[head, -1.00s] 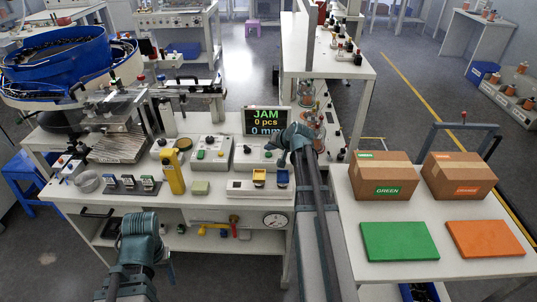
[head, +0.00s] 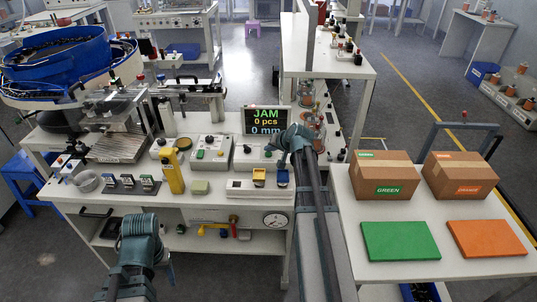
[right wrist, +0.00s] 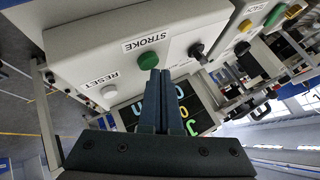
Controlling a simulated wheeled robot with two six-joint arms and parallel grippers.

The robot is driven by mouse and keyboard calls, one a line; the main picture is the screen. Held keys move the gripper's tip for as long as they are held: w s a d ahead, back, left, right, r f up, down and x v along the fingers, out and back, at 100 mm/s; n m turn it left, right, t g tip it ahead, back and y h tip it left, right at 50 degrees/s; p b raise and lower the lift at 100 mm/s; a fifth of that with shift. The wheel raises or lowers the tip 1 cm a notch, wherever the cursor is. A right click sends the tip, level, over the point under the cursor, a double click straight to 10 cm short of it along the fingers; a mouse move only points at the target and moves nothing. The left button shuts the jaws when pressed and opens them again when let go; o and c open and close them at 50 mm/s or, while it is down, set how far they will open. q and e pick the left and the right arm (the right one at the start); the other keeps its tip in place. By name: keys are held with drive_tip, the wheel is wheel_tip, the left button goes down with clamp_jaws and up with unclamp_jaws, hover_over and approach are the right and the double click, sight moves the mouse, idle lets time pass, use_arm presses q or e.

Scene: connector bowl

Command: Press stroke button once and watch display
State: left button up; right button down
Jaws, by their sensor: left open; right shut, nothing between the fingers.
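The display (head: 266,121) at the back of the main bench reads JAM, 0 pcs, 0 mm. In the right wrist view, the green stroke button (right wrist: 149,61) sits on a pale panel (right wrist: 112,66) below the STROKE label. My right gripper (right wrist: 155,74) is shut and empty, its tips overlapping the button's lower edge; I cannot tell whether they touch it. The display (right wrist: 196,100) is partly hidden behind the fingers there. In the head view, my right wrist (head: 292,139) is in front of the display. My left gripper (head: 141,232) is open, low before the bench's front edge.
A white RESET button (right wrist: 109,91) and a black knob (right wrist: 197,50) flank the stroke button. Boxes labelled GREEN (head: 384,174) and ORANGE (head: 460,174) stand on the right table.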

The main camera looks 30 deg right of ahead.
sight(270, 155)
drive_tip(key=shift+f+b, duration=0.5)
drive_tip(key=shift+b, duration=0.05)
idle(0.5)
drive_tip(key=shift+r, duration=0.1)
drive_tip(key=shift+r+p, duration=0.85)
drive_tip(key=shift+p, duration=0.1)
wheel_tip(270, 155, up, 5)
drive_tip(key=p, duration=0.5)
idle(0.7)
